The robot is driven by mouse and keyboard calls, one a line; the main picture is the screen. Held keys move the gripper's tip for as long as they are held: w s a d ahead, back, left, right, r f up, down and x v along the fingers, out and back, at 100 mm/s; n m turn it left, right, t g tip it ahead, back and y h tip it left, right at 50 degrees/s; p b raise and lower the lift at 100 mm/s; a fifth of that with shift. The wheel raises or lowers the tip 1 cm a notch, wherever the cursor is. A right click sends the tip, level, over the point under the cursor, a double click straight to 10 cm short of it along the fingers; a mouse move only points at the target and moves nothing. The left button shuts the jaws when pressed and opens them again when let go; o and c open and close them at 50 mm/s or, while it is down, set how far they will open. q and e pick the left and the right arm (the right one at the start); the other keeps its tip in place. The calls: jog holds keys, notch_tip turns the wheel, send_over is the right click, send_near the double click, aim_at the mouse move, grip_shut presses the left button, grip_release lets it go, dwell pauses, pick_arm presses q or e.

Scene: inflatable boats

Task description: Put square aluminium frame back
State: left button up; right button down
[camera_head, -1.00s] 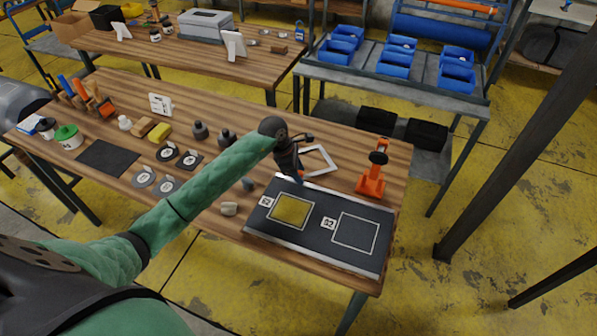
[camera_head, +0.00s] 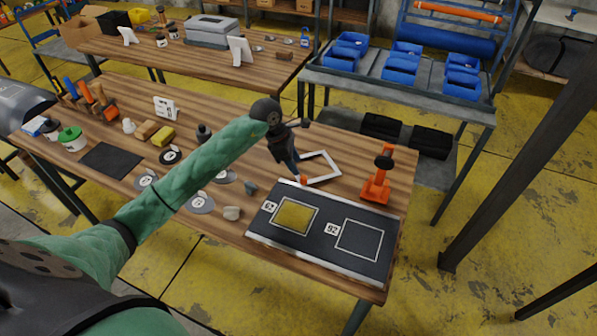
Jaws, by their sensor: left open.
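The square aluminium frame (camera_head: 334,175) is a pale, thin square outline lying flat on the wooden table (camera_head: 215,240), behind the black mat. My left gripper (camera_head: 300,178) points down at the frame's left side, with its jaws open. A small orange-red part shows at its tips, and whether the tips touch the frame cannot be told. The black mat (camera_head: 325,262) lies at the table's front right. It has a yellow square (camera_head: 296,216) inside a pale outline on the left and an empty pale outline (camera_head: 359,240) on the right. My right gripper is not in view.
An orange tool stand (camera_head: 377,185) stands right of the frame. Blue bins (camera_head: 401,67) sit on a bench behind. A dark post (camera_head: 520,150) rises at right.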

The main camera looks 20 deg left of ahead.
pick_arm(q)
jog(key=shift+b+v, duration=0.7)
jog(key=shift+v, duration=1.85)
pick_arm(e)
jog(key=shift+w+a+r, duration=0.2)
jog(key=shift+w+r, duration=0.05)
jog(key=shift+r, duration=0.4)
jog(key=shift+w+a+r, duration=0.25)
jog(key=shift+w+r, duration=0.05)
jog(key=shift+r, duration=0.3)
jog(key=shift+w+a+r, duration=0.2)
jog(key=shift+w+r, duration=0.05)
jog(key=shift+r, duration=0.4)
pick_arm(q)
jog(key=shift+f, duration=0.1)
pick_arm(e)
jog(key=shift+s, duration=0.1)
